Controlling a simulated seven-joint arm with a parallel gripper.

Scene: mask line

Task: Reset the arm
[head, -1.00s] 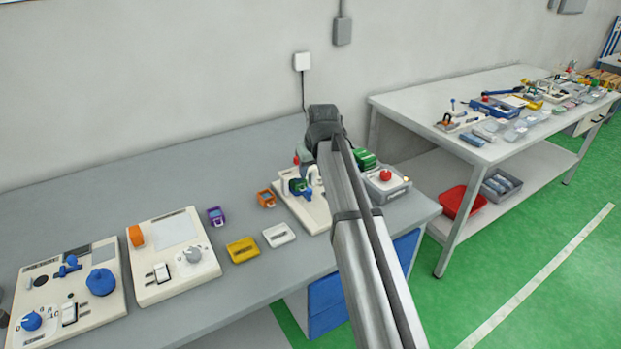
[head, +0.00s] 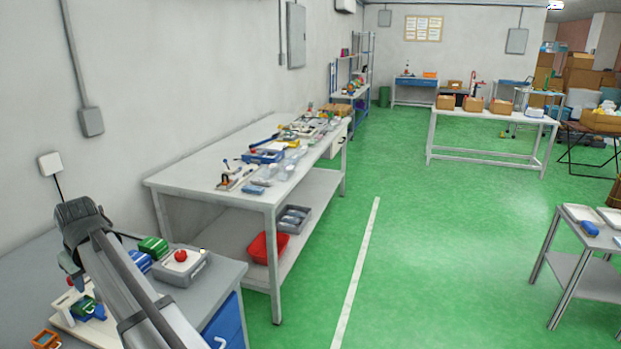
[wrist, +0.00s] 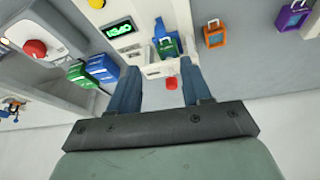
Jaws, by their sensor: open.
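My arm (head: 130,280) reaches over the near bench at the lower left of the head view, its wrist (head: 80,220) near the wall. In the wrist view my gripper (wrist: 158,77) shows two blue fingers spread apart with nothing held between them. Just beyond the fingertips are a pale fixture with a blue and green piece (wrist: 166,42) and a small red part (wrist: 171,84). In the head view the gripper's fingertips cannot be made out clearly.
A grey box with a red knob (head: 181,256) and green and blue blocks (head: 153,246) sit right beside my arm. An orange piece (head: 46,340) lies at the lower left. A second bench (head: 190,180) stands beyond, with open green floor (head: 440,250) to the right.

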